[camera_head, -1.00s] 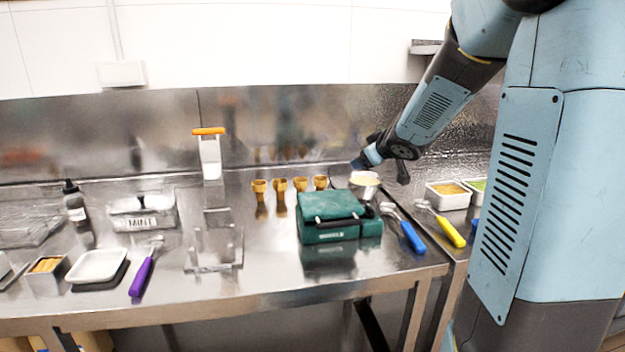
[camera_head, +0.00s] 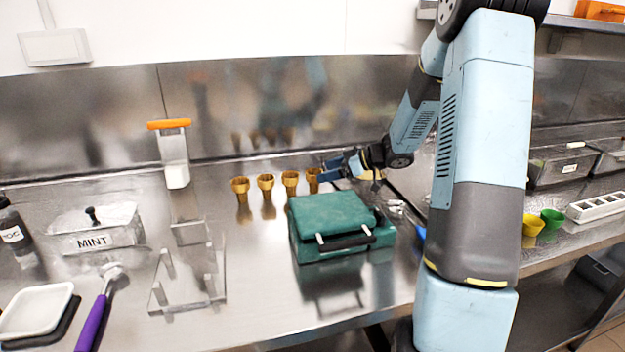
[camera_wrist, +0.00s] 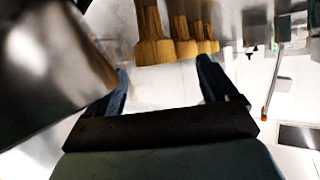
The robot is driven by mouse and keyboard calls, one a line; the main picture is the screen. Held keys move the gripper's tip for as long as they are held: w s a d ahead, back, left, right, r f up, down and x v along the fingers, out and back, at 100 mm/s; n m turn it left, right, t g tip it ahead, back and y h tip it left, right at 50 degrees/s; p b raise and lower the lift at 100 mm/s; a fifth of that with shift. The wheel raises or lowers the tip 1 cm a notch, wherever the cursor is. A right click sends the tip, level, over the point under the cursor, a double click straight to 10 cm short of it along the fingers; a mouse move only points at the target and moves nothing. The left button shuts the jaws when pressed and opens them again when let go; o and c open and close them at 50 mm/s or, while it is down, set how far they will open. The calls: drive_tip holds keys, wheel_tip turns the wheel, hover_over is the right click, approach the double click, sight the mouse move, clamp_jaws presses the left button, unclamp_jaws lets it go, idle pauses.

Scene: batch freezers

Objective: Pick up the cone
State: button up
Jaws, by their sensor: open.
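Several tan cones stand upright in a row on the steel counter, in front of the metal back wall. In the head view the leftmost cone (camera_head: 240,185) is farthest from my gripper, and the rightmost cone (camera_head: 312,178) is beside its fingers. My gripper (camera_head: 328,172) is low over the counter, behind the green case. In the wrist view my gripper (camera_wrist: 165,82) has its two blue fingers spread apart with nothing between them. The nearest cone (camera_wrist: 152,38) shows just beyond the fingertips, roughly in line with the gap. The other cones line up behind it.
A green case (camera_head: 330,220) stands in front of my gripper. A clear acrylic stand (camera_head: 190,285), an orange-topped dispenser (camera_head: 172,155), a MINT tub (camera_head: 95,235) and a purple-handled scoop (camera_head: 92,322) are to the left. The counter between stand and case is clear.

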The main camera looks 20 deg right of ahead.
sight(314, 174)
drive_tip(key=shift+w+d+x, duration=0.1)
drive_tip(key=shift+w+x, duration=0.05)
drive_tip(key=shift+x, duration=1.4)
drive_tip(key=shift+w+d+x, duration=0.15)
drive_tip(key=shift+x, duration=1.4)
drive_tip(key=c, duration=1)
